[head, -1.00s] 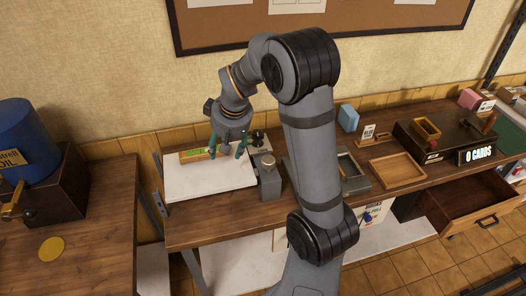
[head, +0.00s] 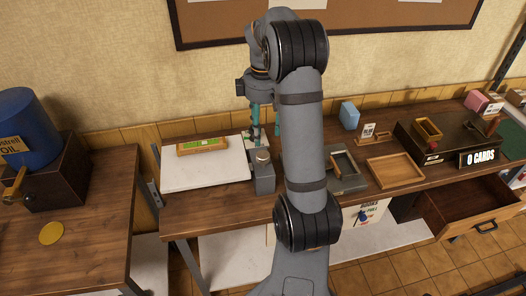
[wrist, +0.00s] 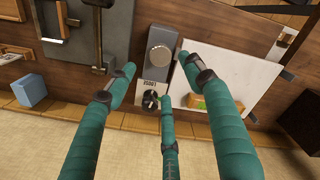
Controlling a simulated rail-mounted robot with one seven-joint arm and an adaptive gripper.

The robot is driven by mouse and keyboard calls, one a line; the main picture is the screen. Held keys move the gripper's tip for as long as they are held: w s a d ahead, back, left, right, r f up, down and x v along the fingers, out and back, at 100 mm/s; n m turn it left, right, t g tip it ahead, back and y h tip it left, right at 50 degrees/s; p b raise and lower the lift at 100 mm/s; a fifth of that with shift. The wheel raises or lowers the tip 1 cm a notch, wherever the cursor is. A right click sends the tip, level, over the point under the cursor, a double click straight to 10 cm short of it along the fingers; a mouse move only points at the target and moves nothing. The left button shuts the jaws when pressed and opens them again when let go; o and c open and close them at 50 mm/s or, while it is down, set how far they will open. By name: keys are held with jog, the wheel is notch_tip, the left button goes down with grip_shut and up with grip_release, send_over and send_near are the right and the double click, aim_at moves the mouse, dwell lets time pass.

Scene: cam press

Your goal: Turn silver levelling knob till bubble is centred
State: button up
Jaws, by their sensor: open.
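The silver knob (head: 263,156) sits on top of a grey block (head: 264,180) at the right edge of a white plate (head: 205,174). In the wrist view the silver knob (wrist: 160,57) lies just beyond my fingertips. A wooden spirit level (head: 203,147) with a green vial lies at the back of the plate; its bubble is too small to place. In the wrist view the level (wrist: 203,105) is partly hidden by a finger. My gripper (wrist: 157,76) is open and empty, its teal fingers spread above a black knob (wrist: 151,100) behind the silver one.
A label plate (wrist: 155,86) lies between the two knobs. A grey metal fixture with a lever (wrist: 97,40) stands beside the block. A wooden tray (head: 396,169) and a blue block (head: 349,116) are further right. The white plate's front is clear.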

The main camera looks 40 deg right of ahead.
aim_at(263, 155)
notch_tip(263, 155, down, 10)
jog(key=shift+r+p, duration=0.25)
jog(key=shift+p, duration=0.15)
jog(key=c, duration=0.4)
jog(key=c, duration=0.7)
jog(key=shift+c, duration=0.4)
jog(key=shift+m, duration=0.3)
jog(key=m+b, duration=0.3)
jog(key=m, duration=0.1)
jog(key=shift+f, duration=0.2)
jog(key=m+b, duration=0.2)
jog(key=m, duration=0.3)
jog(key=shift+a+r+b, duration=0.1)
jog(key=shift+b, duration=0.2)
jog(key=shift+s+m, duration=0.1)
jog(key=shift+m, duration=0.2)
jog(key=o, duration=1.2)
jog(key=shift+r, duration=0.1)
